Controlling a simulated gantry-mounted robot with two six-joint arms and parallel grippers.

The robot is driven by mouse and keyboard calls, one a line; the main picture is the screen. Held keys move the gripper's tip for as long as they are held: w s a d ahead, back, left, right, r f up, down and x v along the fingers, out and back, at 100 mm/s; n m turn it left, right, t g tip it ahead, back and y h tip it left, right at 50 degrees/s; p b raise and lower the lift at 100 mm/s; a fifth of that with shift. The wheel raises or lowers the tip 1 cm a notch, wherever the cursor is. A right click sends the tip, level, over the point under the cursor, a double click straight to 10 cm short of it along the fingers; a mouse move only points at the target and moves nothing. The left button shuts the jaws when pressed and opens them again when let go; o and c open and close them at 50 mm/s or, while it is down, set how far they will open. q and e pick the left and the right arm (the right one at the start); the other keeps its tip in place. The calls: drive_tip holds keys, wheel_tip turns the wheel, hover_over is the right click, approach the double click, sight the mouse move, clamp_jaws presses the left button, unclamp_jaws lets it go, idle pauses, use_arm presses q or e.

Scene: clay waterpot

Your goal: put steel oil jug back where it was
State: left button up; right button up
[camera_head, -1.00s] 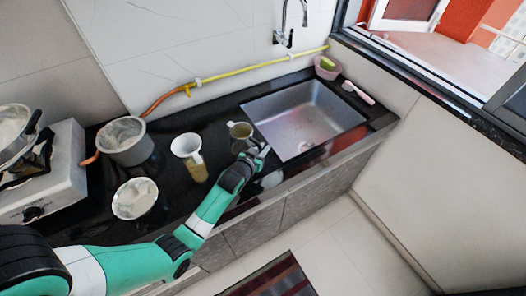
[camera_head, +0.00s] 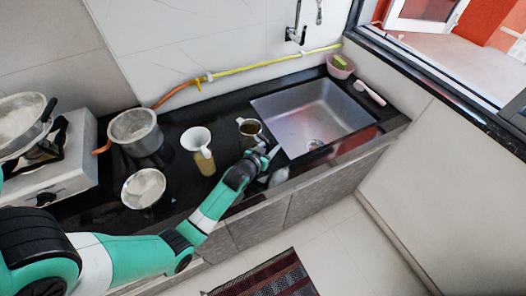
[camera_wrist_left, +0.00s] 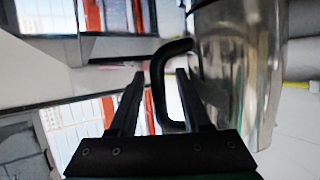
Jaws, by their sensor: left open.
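The steel oil jug (camera_head: 250,127) stands upright on the black counter at the left edge of the sink, with dark liquid showing inside. In the left wrist view the shiny jug body (camera_wrist_left: 238,70) fills the right side. Its black looped handle (camera_wrist_left: 158,85) lies between my two fingers. My left gripper (camera_head: 268,152) is beside the jug on its near right side. The fingers (camera_wrist_left: 160,76) are open and straddle the handle with gaps. My right gripper is in neither view.
A white jug (camera_head: 197,140) stands left of the steel jug. A steel pot (camera_head: 135,134) and a bowl (camera_head: 144,188) are farther left, by the stove (camera_head: 65,165). The sink (camera_head: 310,115) is right of the gripper. A pink bowl (camera_head: 340,68) sits in the back corner.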

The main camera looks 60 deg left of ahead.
use_arm(q)
drive_tip(key=p+v, duration=0.3)
drive_tip(key=v, duration=0.7)
drive_tip(key=shift+s+d, duration=0.25)
drive_tip(key=shift+s, duration=0.05)
drive_tip(key=shift+r, duration=0.15)
